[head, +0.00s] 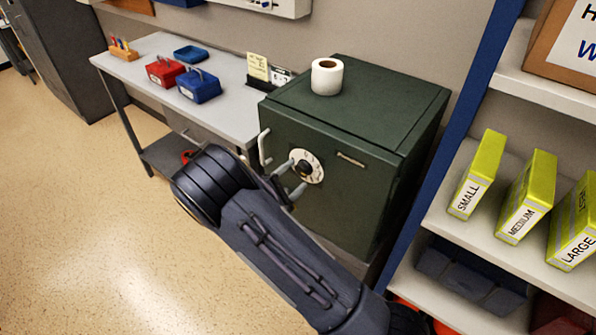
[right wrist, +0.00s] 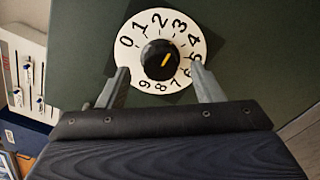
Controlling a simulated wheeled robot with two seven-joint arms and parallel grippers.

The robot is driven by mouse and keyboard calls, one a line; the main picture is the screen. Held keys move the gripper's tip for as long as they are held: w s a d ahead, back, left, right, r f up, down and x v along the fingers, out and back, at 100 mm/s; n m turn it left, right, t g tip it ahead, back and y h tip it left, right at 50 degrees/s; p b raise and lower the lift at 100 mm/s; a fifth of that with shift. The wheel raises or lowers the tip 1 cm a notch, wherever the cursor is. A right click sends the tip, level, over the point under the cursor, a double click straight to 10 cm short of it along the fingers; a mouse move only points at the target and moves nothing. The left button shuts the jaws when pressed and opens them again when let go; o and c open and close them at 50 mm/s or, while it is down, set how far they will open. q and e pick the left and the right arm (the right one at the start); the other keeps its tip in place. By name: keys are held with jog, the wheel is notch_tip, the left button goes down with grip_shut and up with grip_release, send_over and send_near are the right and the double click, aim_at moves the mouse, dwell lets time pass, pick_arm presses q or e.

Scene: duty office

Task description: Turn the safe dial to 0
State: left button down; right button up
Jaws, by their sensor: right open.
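The dark green safe (head: 335,200) stands right of the grey table with its white dial (head: 317,167) on the front. In the right wrist view the dial (right wrist: 132,65) shows its digits, with 0 at upper left. The black knob (right wrist: 150,50) at its centre has a yellow mark that slants to the upper right, roughly toward 3 or 4. My right gripper (head: 291,180) is open in front of the dial. In the right wrist view its fingers (right wrist: 159,68) are on either side of the knob, apart from it. My left gripper is not in view.
A pale safe handle (head: 264,147) stands left of the dial. A toilet roll (head: 327,77) is on the safe. The table (head: 140,73) holds red and blue boxes. A shelf (head: 480,235) with yellow boxes stands close on the right. Open floor (head: 80,200) lies left.

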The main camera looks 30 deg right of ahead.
jog(key=shift+x, duration=1.2)
jog(key=c, duration=1)
jog(key=shift+o, duration=0.2)
jog(key=shift+n, duration=0.3)
